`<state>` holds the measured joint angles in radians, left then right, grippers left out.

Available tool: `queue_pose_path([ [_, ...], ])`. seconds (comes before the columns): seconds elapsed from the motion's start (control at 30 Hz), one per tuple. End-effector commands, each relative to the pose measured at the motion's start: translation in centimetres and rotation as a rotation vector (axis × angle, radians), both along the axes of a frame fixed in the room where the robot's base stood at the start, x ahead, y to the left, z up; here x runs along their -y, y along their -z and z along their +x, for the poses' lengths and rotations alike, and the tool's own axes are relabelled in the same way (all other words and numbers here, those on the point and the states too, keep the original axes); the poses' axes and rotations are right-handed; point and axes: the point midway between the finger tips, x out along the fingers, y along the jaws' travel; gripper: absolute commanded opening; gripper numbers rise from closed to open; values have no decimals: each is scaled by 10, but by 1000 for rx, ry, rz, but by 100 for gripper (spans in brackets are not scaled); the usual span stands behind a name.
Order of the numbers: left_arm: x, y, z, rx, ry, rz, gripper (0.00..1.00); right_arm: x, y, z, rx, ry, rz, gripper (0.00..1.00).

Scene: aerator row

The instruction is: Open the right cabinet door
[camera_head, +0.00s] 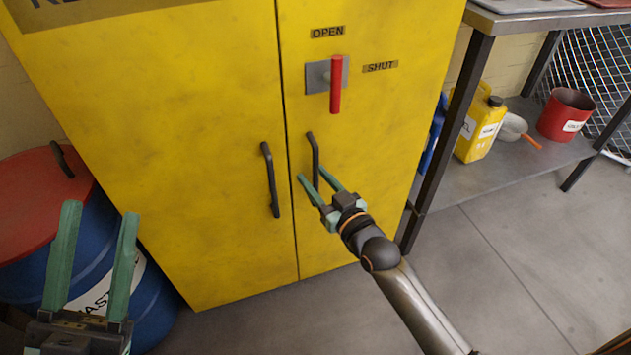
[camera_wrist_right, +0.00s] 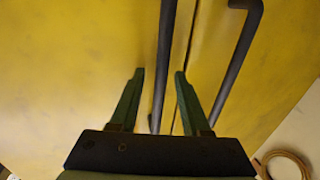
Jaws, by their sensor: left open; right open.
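The yellow cabinet has a left door (camera_head: 180,120) and a right door (camera_head: 400,110) split by a vertical seam. The right door's dark bar handle (camera_head: 314,150) is beside the seam. The left door's handle (camera_head: 270,180) is just across it. A red lever (camera_head: 336,85) stands near vertical on a grey plate, with OPEN above and SHUT to the right. My right gripper (camera_head: 311,174) is open at the lower part of the right handle. In the right wrist view a handle bar (camera_wrist_right: 165,60) shows between its fingers; contact cannot be told. My left gripper (camera_head: 100,212) is open, empty, at lower left.
A blue drum with a red lid (camera_head: 35,200) stands left of the cabinet. A metal table (camera_head: 478,50) stands at right, its lower shelf holding a yellow jug (camera_head: 480,128), a scoop and a red bucket (camera_head: 566,115). The floor (camera_head: 510,270) in front is clear.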

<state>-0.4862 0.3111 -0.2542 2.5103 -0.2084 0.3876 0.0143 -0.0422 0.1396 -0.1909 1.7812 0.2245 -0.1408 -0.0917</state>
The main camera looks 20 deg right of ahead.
Motion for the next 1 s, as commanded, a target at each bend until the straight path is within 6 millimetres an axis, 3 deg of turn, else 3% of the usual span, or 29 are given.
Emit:
queue_pose_path([
  [0.3, 1, 1, 0, -4, 0, 1, 50, -1, 0, 2, -1, 0, 0, 47],
  [0.7, 0, 1, 0, -5, -1, -6, 50, 0, 0, 2, -1, 0, 0, 2],
  [1.0, 0, 1, 0, -4, -1, -6, 50, 0, 0, 2, -1, 0, -1, 0],
])
